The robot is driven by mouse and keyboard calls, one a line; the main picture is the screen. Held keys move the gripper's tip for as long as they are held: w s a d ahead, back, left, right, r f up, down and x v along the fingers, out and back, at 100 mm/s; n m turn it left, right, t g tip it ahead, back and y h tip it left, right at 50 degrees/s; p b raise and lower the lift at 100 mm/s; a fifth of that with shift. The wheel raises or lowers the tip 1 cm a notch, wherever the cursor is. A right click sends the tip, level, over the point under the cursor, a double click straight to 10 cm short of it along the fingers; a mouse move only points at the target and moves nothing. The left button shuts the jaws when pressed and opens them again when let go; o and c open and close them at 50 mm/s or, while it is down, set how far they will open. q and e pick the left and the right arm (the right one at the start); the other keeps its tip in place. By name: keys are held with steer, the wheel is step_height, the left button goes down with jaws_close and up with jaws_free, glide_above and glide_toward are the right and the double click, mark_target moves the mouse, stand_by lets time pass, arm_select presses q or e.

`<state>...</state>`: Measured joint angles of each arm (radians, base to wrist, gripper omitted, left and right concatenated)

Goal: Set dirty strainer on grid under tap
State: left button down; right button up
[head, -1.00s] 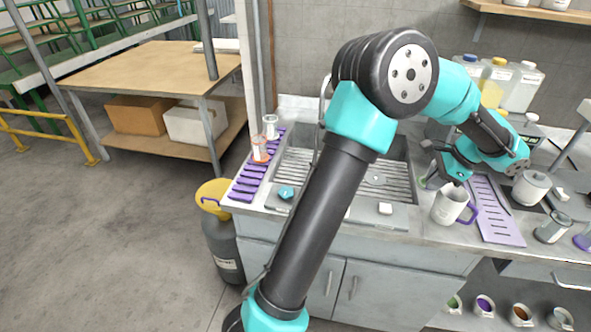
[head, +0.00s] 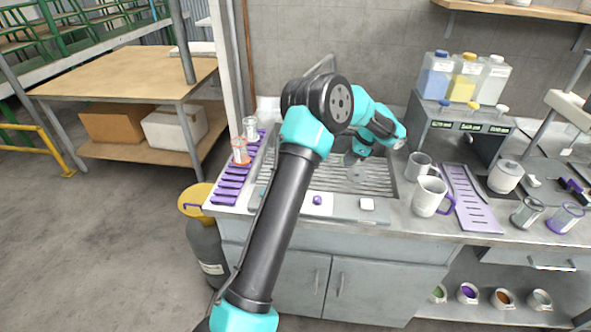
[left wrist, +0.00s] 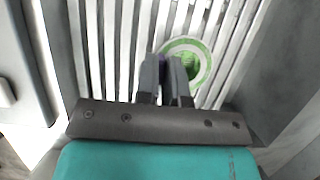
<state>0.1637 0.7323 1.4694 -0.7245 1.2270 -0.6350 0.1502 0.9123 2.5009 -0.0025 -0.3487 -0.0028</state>
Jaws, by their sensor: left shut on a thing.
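My left gripper (left wrist: 166,72) is shut on the strainer's purple handle in the left wrist view. The strainer (left wrist: 190,49) is round, with a pale rim and green dirt inside. It is over the slatted metal grid (left wrist: 110,45) of the sink; I cannot tell whether it touches the slats. In the head view, my left arm reaches over the sink grid (head: 333,182), and my gripper (head: 358,160) is low over the grid's right part. The strainer is hard to make out there. The grey curved tap (head: 322,66) is partly hidden behind my arm. My right gripper is out of view.
A white mug (head: 427,196) with a purple handle and a grey mug (head: 418,164) stand right of the sink beside a purple slotted strip (head: 470,200). A purple rack (head: 230,185) with glasses is at the left. Bottles (head: 465,78) stand at the back right.

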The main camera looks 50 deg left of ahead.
arm_select(q)
steer(key=s+a, duration=0.7)
steer(key=a, duration=0.2)
steer(key=s+a, duration=0.4)
steer(key=shift+s+a, duration=0.3)
steer(key=shift+a, duration=0.1)
steer(key=shift+f, duration=1.75)
steer(key=shift+f, duration=0.1)
steer(key=c, duration=1.7)
jaws_free()
steer(key=o, duration=0.5)
steer(key=shift+c, duration=0.2)
